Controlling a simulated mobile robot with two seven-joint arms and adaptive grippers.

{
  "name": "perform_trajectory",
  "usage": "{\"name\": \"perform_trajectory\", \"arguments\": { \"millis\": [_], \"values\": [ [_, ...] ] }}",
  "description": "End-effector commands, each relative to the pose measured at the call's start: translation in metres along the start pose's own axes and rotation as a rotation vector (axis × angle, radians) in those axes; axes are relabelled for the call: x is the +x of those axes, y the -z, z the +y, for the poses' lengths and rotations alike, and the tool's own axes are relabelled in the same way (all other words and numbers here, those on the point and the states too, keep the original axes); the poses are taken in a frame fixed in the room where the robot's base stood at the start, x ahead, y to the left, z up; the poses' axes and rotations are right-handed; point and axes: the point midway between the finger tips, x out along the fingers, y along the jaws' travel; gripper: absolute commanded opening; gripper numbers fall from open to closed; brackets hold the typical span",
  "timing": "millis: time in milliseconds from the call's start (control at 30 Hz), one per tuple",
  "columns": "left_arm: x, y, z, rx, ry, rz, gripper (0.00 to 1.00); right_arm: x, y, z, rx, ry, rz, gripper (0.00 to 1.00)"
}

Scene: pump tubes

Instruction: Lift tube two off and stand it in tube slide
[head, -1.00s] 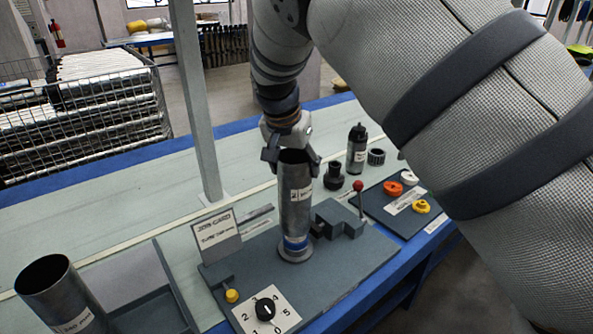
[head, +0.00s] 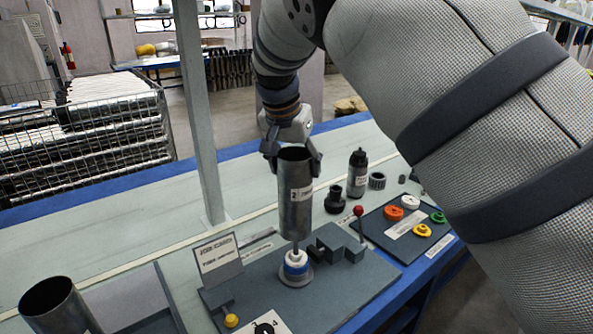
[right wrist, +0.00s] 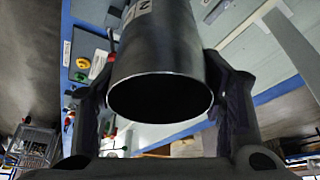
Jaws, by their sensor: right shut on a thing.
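Tube two (head: 295,200) is a grey metal cylinder with a white label, held upright in the middle of the head view. My right gripper (head: 292,160) is shut on its upper part, with a finger on each side. The tube's open top rim (right wrist: 160,97) shows between the fingers (right wrist: 165,110) in the right wrist view. The tube's lower end is above a white and blue seat (head: 296,264) with a thin rod, on the grey fixture base (head: 345,290). Another open metal tube (head: 55,308) stands tilted in view at the lower left. I cannot make out a label naming the tube slide.
A job card stand (head: 218,258) and a yellow knob (head: 231,320) are left of the seat. A red-topped lever (head: 358,211) and a grey block (head: 335,240) are to the right.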

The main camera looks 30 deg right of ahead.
Motion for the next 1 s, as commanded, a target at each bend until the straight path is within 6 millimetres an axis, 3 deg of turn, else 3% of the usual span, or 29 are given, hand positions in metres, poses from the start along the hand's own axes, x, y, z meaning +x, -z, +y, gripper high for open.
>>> {"name": "perform_trajectory", "arguments": {
  "millis": [1000],
  "values": [
    [-0.005,0.004,0.0,0.0,-0.001,0.019,0.18,-0.059,0.025,0.0,0.0,0.002,0.004,0.23]
  ]
}}
